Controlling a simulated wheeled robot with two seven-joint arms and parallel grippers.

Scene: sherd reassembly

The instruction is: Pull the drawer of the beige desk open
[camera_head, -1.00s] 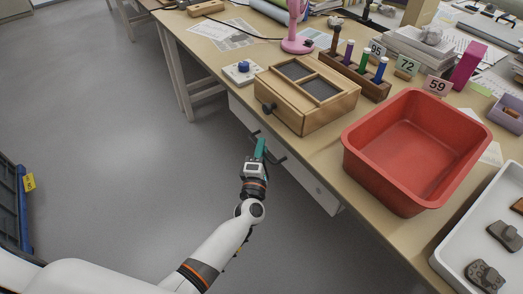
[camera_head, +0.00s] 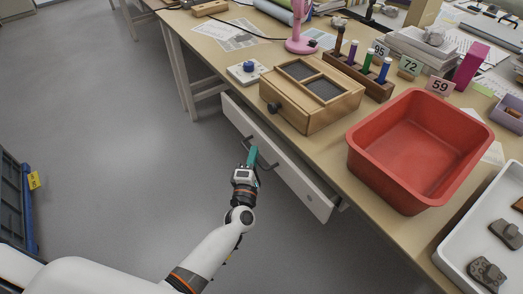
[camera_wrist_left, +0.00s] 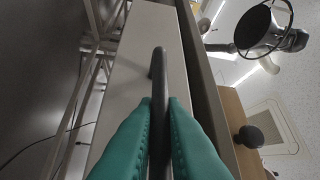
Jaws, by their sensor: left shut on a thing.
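The beige desk (camera_head: 215,55) has a white-fronted drawer (camera_head: 290,172) under its top, on the side facing me. The drawer stands partly out from the desk, with a dark gap behind its front. My left gripper (camera_head: 252,155) has teal fingers and is shut on the dark drawer handle (camera_wrist_left: 159,75). In the left wrist view the handle bar runs between the two teal fingers, and the drawer front (camera_wrist_left: 140,50) lies beyond it. The inside of the drawer is mostly hidden by the desk top. My right gripper is not in view.
On the desk are a wooden box (camera_head: 310,117) with a dark knob, a red tub (camera_head: 357,165), a white tray (camera_head: 447,252) with sherds, a marker rack (camera_head: 345,72) and number cards. Open grey floor (camera_head: 120,130) lies left of the desk. A blue crate (camera_head: 28,215) stands at far left.

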